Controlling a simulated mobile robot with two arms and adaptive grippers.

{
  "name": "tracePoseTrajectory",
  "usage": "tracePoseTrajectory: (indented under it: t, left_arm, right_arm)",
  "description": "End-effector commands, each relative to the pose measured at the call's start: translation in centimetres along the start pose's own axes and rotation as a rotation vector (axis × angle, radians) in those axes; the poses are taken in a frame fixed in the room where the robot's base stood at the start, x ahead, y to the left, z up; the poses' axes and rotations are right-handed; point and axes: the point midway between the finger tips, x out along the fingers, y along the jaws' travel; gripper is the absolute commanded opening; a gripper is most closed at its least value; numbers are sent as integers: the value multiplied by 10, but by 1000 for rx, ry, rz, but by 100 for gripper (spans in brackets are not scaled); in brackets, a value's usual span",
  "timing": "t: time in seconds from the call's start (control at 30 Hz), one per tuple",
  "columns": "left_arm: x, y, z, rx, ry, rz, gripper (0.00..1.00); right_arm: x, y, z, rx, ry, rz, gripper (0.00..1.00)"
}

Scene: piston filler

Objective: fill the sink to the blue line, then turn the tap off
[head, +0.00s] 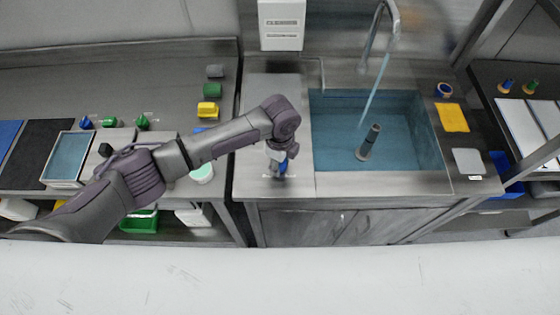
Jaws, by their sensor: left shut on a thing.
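The sink (446,190) is set into the steel counter and holds blue-tinted water (400,130). The curved metal tap (393,22) stands behind it, and a pale blue stream (377,82) runs from its spout into the sink. A dark upright pipe (370,142) stands in the water. I cannot make out the blue line on the sink wall. My right gripper is out of view.
A yellow cloth (452,117), a blue ring-shaped thing (443,90) and a grey pad (468,161) lie right of the sink. A white box (282,25) hangs on the wall. Left, the bench holds green and yellow blocks (208,110) and a shallow tray (67,158).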

Motion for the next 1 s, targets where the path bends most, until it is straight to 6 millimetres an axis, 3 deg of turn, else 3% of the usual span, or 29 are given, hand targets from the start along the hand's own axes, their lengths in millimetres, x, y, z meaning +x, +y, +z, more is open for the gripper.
tracePoseTrajectory:
  t: [0.17, 0.2, 0.33, 0.73, 1.0]
  left_arm:
    - [-2, -2, 0, 3, 0, -5, 7]
    - [-2, -2, 0, 3, 0, -5, 47]
    - [-2, -1, 0, 2, 0, -4, 67]
    - [-8, -1, 0, 0, -1, -3, 67]
    - [-59, -2, 0, 1, -1, -7, 67]
  right_arm:
    - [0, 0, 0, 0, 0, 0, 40]
    - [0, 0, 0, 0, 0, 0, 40]
    - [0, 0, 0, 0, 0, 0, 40]
    - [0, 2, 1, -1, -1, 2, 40]
    - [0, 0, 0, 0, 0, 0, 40]
